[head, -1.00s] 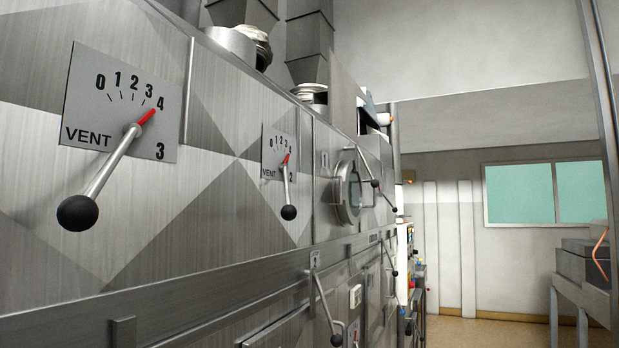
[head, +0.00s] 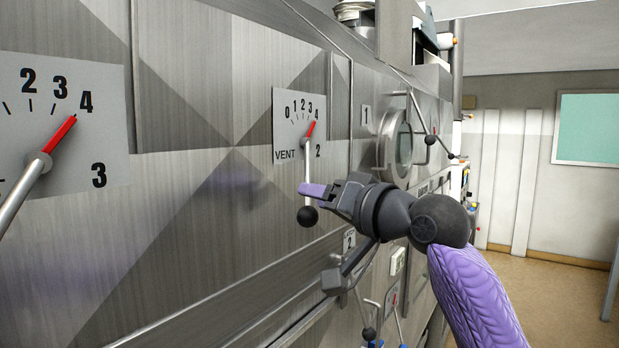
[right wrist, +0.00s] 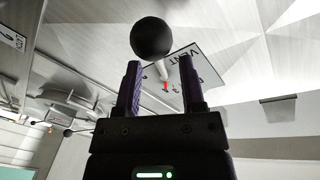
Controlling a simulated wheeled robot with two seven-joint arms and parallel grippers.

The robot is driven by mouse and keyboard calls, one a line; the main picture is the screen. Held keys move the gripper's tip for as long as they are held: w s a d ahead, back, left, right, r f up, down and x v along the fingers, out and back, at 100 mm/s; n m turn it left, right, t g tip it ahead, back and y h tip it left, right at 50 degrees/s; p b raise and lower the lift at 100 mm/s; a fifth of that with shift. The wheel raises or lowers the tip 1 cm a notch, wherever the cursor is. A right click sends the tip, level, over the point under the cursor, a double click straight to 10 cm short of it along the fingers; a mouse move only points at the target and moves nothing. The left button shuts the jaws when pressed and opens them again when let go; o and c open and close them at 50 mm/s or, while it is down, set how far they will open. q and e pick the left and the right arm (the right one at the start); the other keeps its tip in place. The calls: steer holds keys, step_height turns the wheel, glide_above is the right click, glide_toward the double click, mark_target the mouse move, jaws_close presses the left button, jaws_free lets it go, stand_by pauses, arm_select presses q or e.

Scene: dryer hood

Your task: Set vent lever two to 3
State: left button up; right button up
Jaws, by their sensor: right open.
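Vent plate two (head: 284,132) is on the metal hood wall, with a 0 to 4 scale. Its lever (head: 307,215) hangs down, ending in a black ball, and its red pointer is at 4. My right gripper (head: 312,190) is at the lever's lower part, just above the ball; a purple finger shows there. In the right wrist view my right gripper (right wrist: 161,68) is open. The lever's black ball (right wrist: 151,38) is beside the fingertips, and the rod shows in the gap between the fingers. Contact cannot be told. My left gripper is not in view.
Vent plate three (head: 100,130) with its own lever is at the left, pointer at 4. A round port (head: 402,145) and more levers (head: 430,139) stand right of plate two. A ledge runs below the plates. The floor at the right is clear.

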mark_target(309, 180)
steer(key=x, duration=0.2)
steer(key=shift+w+a+r+p, duration=0.15)
steer(key=shift+w+p, duration=0.1)
steer(key=shift+p, duration=0.15)
steer(key=shift+w+a, duration=0.25)
jaws_close()
stand_by(0.9)
